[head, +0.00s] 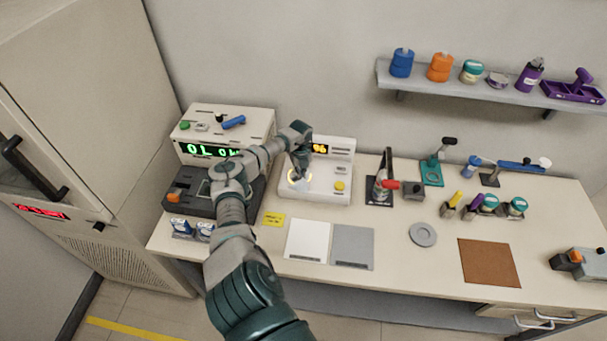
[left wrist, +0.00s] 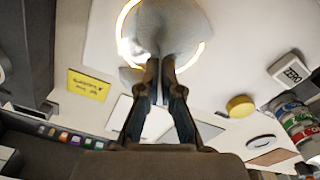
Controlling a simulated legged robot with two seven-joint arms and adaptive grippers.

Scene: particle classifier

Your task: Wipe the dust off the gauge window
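The white instrument (head: 325,183) on the bench has an amber display and a round window with a glowing rim (head: 290,181). My left gripper (head: 300,170) reaches over it and points down at this window. In the left wrist view the gripper (left wrist: 163,70) has its fingers close together on a pale grey, cloth-like piece (left wrist: 170,28). That piece covers most of the window inside the glowing ring (left wrist: 203,50). Whether it touches the window is hard to tell, and the dust cannot be made out. My right gripper is in neither view.
A yellow button (head: 340,186) is right of the window. A grey device (head: 190,190) and a box with a green display (head: 230,125) stand to the left. White (head: 307,240) and grey (head: 352,246) pads lie in front.

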